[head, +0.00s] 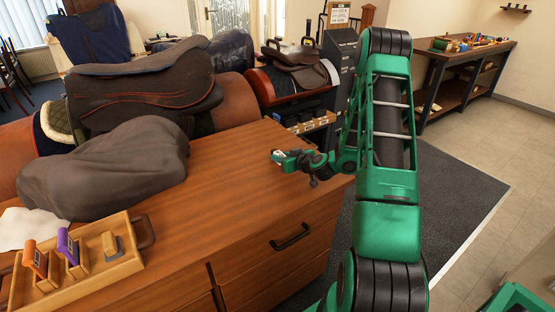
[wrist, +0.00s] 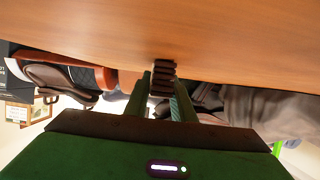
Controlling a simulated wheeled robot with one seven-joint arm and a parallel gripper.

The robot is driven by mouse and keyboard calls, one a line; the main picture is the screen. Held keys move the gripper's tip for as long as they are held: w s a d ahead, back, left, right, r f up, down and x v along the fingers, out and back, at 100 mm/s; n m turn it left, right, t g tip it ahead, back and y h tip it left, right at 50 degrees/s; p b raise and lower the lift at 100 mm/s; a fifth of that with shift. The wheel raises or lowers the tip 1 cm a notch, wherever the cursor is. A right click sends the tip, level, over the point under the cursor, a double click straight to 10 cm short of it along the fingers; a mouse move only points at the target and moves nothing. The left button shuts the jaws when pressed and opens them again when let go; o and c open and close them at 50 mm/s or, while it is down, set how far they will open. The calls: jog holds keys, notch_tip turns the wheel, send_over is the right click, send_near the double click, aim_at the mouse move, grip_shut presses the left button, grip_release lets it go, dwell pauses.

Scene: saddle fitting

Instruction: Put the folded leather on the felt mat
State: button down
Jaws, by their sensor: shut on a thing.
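My gripper (head: 279,157) is low over the right part of the wooden counter, pointing left. In the wrist view its two green fingers are shut on a small brown ridged piece, which looks like the folded leather (wrist: 162,75). In the head view the held piece is too small to make out clearly. The wrist view shows the counter upside down, across the top, and I cannot tell whether the piece touches it. I cannot make out a felt mat in either view.
A wooden tray (head: 112,274) with orange, purple and tan handled pieces stands at the counter's front left. Behind it lies a grey draped cover (head: 110,165), with a dark saddle (head: 145,90) beyond. The counter top (head: 225,200) between cover and gripper is clear.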

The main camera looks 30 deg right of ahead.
jog(key=c, duration=1.9)
grip_release()
jog(key=shift+f, duration=0.15)
jog(key=o, duration=0.4)
